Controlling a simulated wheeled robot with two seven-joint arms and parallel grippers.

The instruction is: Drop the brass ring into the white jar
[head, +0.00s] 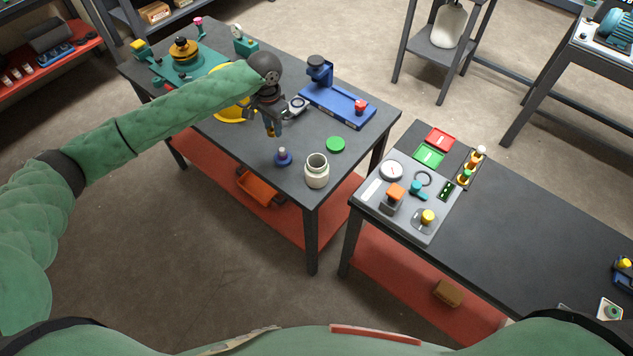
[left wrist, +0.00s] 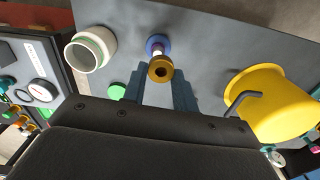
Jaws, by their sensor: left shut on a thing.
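The brass ring (left wrist: 160,68) is between the fingertips of my left gripper (left wrist: 159,84) in the left wrist view; the gripper is shut on it. In the head view, my left gripper (head: 272,128) points down over the table, with the small ring (head: 270,134) at its tips. A blue peg stand (head: 283,157) stands just below and to the right; the ring looks raised clear of it. The white jar (head: 316,171) is upright and open, right of the stand near the table's front corner. It also shows in the left wrist view (left wrist: 90,48). My right gripper is not in view.
A green disc (head: 335,144) lies flat behind the jar. A yellow helmet-like object (head: 229,108) and a blue fixture (head: 337,104) are farther back on the table. A second table with a grey control panel (head: 407,197) stands to the right.

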